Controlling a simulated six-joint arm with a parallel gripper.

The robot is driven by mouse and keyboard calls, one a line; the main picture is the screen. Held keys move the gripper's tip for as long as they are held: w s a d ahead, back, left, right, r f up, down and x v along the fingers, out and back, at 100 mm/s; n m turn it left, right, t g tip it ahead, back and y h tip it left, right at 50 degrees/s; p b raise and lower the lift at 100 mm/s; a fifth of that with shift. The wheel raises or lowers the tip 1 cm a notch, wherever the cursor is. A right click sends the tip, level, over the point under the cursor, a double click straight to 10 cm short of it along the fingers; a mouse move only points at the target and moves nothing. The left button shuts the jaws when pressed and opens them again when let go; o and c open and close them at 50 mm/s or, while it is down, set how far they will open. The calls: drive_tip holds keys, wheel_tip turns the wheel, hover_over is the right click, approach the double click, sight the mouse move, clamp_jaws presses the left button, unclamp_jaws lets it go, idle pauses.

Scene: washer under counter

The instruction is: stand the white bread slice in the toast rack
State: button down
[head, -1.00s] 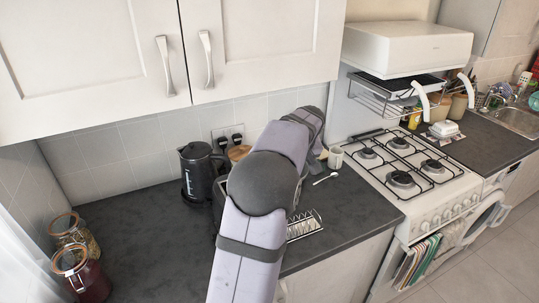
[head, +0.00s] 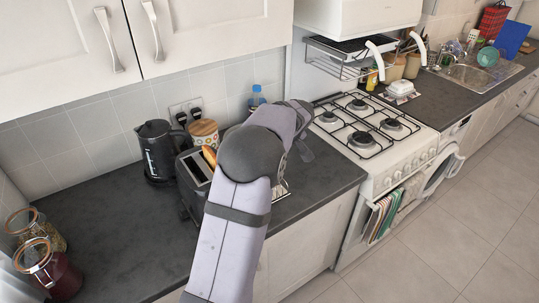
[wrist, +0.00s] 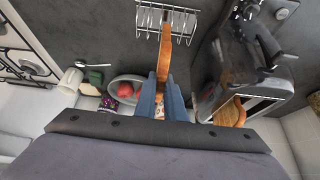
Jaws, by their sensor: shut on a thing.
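My gripper (wrist: 161,97) is shut on a bread slice (wrist: 165,45) in the wrist view. The slice shows nearly edge-on with its brown crust toward the camera, so the colour of its faces is hard to tell. The wire toast rack (wrist: 184,24) lies beyond the fingers, and the slice's far end overlaps it in the picture. I cannot tell whether they touch. In the head view, my arm hides my gripper, the held slice and most of the rack; a bit of the rack (head: 281,190) shows beside the arm.
A toaster (head: 190,182) with another slice (head: 209,156) in it stands left of my arm, near a kettle (head: 157,152) and a wooden-lidded canister (head: 203,133).

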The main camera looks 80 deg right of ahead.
drive_tip(key=shift+f+b, duration=1)
drive_tip(key=shift+f, duration=1.05)
drive_tip(key=shift+f+b, duration=1.2)
drive_tip(key=shift+b, duration=0.05)
drive_tip(key=c, duration=1.8)
unclamp_jaws()
drive_tip(key=shift+o, duration=0.2)
drive_tip(key=shift+r+p, duration=1.85)
drive_tip(key=shift+r, duration=1.65)
